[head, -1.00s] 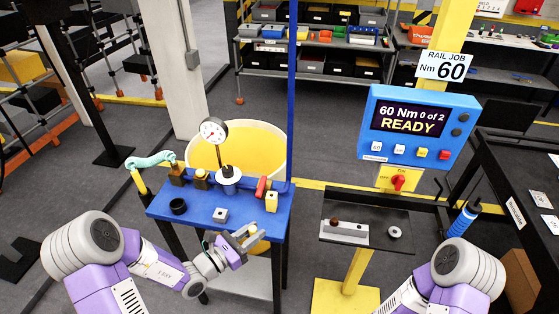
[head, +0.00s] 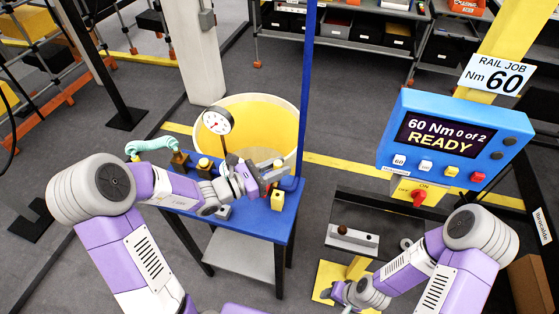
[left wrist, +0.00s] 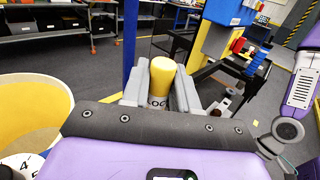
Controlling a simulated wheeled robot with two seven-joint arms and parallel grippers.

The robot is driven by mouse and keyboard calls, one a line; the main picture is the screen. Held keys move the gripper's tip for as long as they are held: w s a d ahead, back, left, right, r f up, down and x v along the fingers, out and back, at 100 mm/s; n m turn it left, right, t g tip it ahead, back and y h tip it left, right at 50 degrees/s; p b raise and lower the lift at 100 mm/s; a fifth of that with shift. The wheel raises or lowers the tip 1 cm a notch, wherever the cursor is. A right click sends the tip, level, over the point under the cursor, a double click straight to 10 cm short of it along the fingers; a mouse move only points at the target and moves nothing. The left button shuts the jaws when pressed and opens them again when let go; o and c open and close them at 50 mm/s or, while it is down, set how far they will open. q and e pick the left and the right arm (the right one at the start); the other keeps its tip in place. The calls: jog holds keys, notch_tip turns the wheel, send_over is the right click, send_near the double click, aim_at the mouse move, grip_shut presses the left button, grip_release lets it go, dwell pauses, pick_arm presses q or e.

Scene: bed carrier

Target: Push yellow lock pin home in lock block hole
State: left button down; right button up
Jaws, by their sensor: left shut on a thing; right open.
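My left gripper (head: 274,174) is shut on the yellow lock pin (left wrist: 162,78), a yellow cylinder standing between its fingers in the left wrist view. I cannot tell which is the lock block. My right gripper (head: 330,293) is open and low, near the yellow stand.
A dial gauge (head: 217,122) stands at the table's back, before a yellow bin (head: 262,112). A blue post (head: 308,70) rises close right of my left gripper. A black stand (head: 338,253) carries a grey bar (head: 352,238). The READY panel (head: 445,140) is at right.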

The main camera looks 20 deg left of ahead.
pick_arm(q)
jog(key=shift+s+r, duration=0.15)
jog(key=shift+s, duration=0.25)
jog(key=shift+w+f, duration=0.1)
jog(key=shift+f, duration=0.15)
jog(key=shift+f+b, duration=2.35)
jog(key=shift+f, duration=0.4)
pick_arm(e)
jog(key=shift+s+f, duration=0.15)
jog(key=shift+f, duration=2.15)
pick_arm(q)
jog(key=shift+f+b, duration=1.05)
jog(key=shift+f, duration=0.25)
pick_arm(e)
jog(key=shift+f, duration=1.05)
pick_arm(q)
jog(key=c, duration=0.8)
grip_release()
pick_arm(e)
jog(key=shift+r, duration=0.1)
pick_arm(q)
jog(key=shift+a, duration=0.15)
jog(key=p+v, duration=0.1)
jog(key=v, duration=0.6)
jog(key=shift+s+a, duration=0.1)
jog(key=shift+s, duration=0.1)
pick_arm(e)
jog(key=shift+r, duration=0.4)
